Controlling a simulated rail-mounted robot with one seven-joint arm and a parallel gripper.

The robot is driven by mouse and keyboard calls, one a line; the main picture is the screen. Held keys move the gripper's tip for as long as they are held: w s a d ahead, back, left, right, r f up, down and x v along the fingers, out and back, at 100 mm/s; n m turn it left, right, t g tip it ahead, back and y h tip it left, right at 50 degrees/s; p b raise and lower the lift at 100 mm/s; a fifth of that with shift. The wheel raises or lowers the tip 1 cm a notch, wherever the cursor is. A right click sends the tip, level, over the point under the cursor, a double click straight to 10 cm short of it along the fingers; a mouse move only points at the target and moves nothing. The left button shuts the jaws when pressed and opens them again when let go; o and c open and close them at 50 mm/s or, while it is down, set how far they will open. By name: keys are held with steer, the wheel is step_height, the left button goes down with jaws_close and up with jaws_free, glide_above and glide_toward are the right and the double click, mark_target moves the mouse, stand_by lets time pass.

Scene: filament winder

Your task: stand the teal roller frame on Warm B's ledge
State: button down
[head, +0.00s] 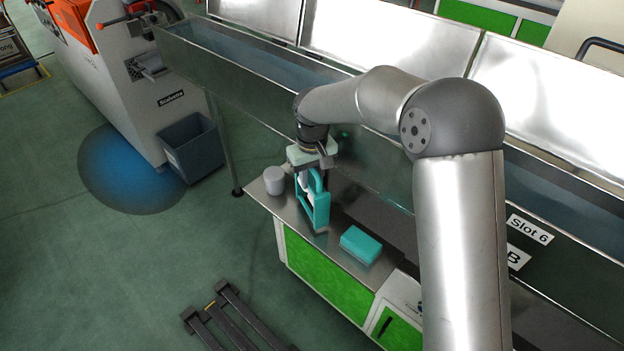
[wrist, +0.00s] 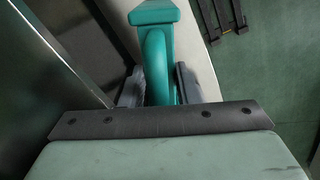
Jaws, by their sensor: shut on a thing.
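The teal roller frame (head: 317,206) is upright in my gripper (head: 312,172), over the metal ledge (head: 286,212) of a green-fronted cabinet in the head view. In the wrist view the teal frame (wrist: 157,60) lies between the two dark fingers of my gripper (wrist: 160,85), which are shut on it. The frame's foot is close to the ledge top; I cannot tell whether it touches. A sign ending in "B" (head: 516,257) shows at the right, partly hidden by my arm, below a "Slot 6" sign. The words "Warm B" are not readable in full.
A long metal water trough (head: 262,85) runs behind. A dark bin (head: 192,148) and a dark pallet-like rack (head: 235,318) are on the floor.

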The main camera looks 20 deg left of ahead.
steer(key=shift+f, duration=0.85)
steer(key=c, duration=1.1)
jaws_free()
steer(key=shift+f, duration=0.1)
step_height(320, 180, up, 12)
steer(key=shift+r, duration=0.2)
steer(key=shift+d, duration=0.1)
steer(key=s+d+r+m, duration=0.1)
steer(key=s+d, duration=0.3)
steer(key=d, duration=0.3)
steer(key=s+d+m, duration=0.2)
steer(key=s+d, duration=0.2)
steer(key=d, duration=0.3)
steer(key=s+d+r+m, duration=0.1)
steer(key=s+d, duration=0.3)
steer(key=d, duration=0.3)
steer(key=s+d+f+m, duration=0.2)
steer(key=s+d, duration=0.2)
steer(key=s, duration=0.3)
steer(key=s+d+f+m, duration=0.1)
steer(key=s+d+f, duration=0.1)
steer(key=s+d, duration=0.3)
steer(key=shift+s+d+f+m, duration=0.25)
steer(key=shift+s+f+m, duration=0.15)
steer(key=shift+s, duration=0.7)
